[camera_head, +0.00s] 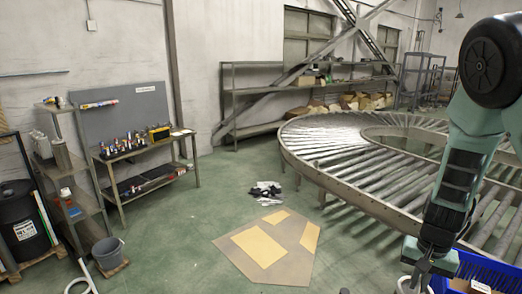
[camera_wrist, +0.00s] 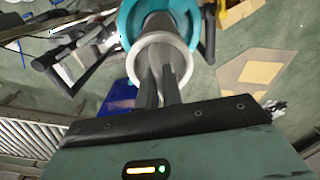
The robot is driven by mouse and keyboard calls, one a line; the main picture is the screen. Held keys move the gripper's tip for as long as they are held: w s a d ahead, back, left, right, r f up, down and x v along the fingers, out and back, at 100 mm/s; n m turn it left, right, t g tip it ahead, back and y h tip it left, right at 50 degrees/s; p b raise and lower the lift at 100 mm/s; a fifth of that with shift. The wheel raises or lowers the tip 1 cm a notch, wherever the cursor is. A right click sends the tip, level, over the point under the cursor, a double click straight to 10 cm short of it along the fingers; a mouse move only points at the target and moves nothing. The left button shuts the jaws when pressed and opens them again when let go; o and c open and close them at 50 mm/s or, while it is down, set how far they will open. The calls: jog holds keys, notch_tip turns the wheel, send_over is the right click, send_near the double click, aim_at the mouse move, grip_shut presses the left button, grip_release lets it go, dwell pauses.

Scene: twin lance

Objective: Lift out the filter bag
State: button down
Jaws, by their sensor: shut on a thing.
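In the wrist view, the two dark fingers of my gripper (camera_wrist: 160,78) are close together at the near side of a white ring (camera_wrist: 187,62). The ring looks like the rim of the filter bag, and the fingers are shut on it. A grey round body extends beyond the ring inside a teal ring-shaped part (camera_wrist: 130,22). I cannot tell whether the bag touches the teal part. In the head view, my gripper (camera_head: 424,272) is at the bottom right, pointing down. A pale rim (camera_head: 405,286) shows beside it, cut off by the frame edge.
A blue crate (camera_head: 490,268) stands right of my gripper. A curved roller conveyor (camera_head: 350,175) fills the right. A brown mat (camera_head: 225,243) with yellow patches and a dark-and-white heap (camera_head: 266,190) lie on the green floor. A workbench (camera_head: 145,150) stands left. The middle floor is mostly open.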

jog(key=shift+r, duration=2.6)
